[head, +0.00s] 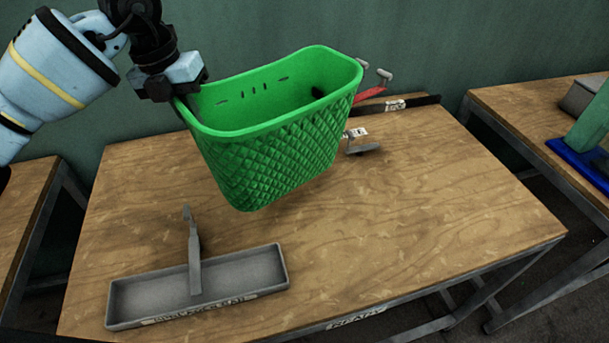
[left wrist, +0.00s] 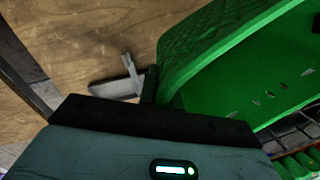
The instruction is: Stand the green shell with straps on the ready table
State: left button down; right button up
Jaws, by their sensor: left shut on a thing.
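The green shell (head: 265,155) is a basket-like tub with an open top and a quilted diamond pattern outside. It also shows in the left wrist view (left wrist: 240,75). My left gripper (head: 180,90) is shut on its rim at the upper left corner. The shell hangs slightly tilted, its bottom apparently above the ready table (head: 440,190), whose front edge carries a READY label. I cannot make out straps on the shell. My right gripper is not in view.
A grey labelled tray (head: 130,310) with an upright grey bar stands at the table's front left. Behind the shell are a red-handled item (head: 370,93), a dark labelled bar (head: 415,102) and a small grey part (head: 362,149). The table's right side is clear.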

pick_arm(q)
jog(key=shift+s+d+r, duration=0.1)
jog(key=shift+s, duration=0.1)
notch_tip(320, 180, down, 10)
dwell(0.8)
jog(key=shift+w, duration=0.1)
jog(key=c, duration=1.6)
grip_release()
notch_tip(320, 180, up, 12)
jog(key=a, duration=0.2)
jog(key=shift+s, duration=0.45)
